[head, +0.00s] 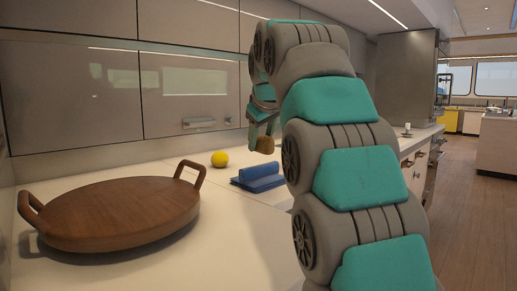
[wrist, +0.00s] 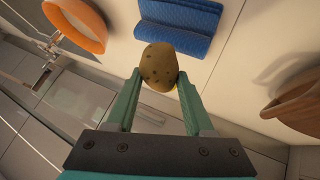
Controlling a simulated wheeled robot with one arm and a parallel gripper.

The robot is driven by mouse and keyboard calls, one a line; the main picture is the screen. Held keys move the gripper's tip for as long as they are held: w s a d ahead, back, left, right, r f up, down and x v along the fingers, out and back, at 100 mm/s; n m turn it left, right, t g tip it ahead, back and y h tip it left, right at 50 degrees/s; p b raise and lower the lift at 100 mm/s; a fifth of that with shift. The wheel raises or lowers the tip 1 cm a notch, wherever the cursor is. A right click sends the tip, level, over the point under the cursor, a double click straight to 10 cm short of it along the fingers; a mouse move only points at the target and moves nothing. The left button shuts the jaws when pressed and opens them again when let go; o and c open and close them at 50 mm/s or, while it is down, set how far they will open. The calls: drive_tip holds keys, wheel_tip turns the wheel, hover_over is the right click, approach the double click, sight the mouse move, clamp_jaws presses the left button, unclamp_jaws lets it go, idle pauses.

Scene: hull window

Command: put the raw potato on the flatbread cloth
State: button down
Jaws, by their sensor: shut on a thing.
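The raw potato (wrist: 159,64) is brown with dark specks and sits between the fingertips of my gripper (wrist: 158,82), which is shut on it. In the head view the potato (head: 265,145) hangs below my gripper (head: 263,128), above the counter and apart from the cloth. The flatbread cloth (head: 258,180) is blue, with a raised, folded or rolled part along its back, and lies on the counter below the potato. In the wrist view the cloth (wrist: 178,28) shows just beyond the potato. My arm covers the area right of the cloth in the head view.
A round wooden tray (head: 115,212) with two upright handles stands on the counter at left; its edge shows in the wrist view (wrist: 300,105). A yellow round thing (head: 220,158) lies behind the cloth. The wrist view shows an orange rounded object (wrist: 78,28). White counter (head: 225,215) is bare in front.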

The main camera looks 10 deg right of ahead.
sight(259, 150)
drive_tip(key=shift+w+f, duration=0.1)
drive_tip(key=shift+w, duration=1.5)
drive_tip(key=shift+f, duration=0.15)
drive_tip(key=shift+f, duration=1.6)
drive_tip(key=shift+f, duration=0.2)
drive_tip(key=shift+c, duration=1.4)
unclamp_jaws()
drive_tip(key=shift+r, duration=0.15)
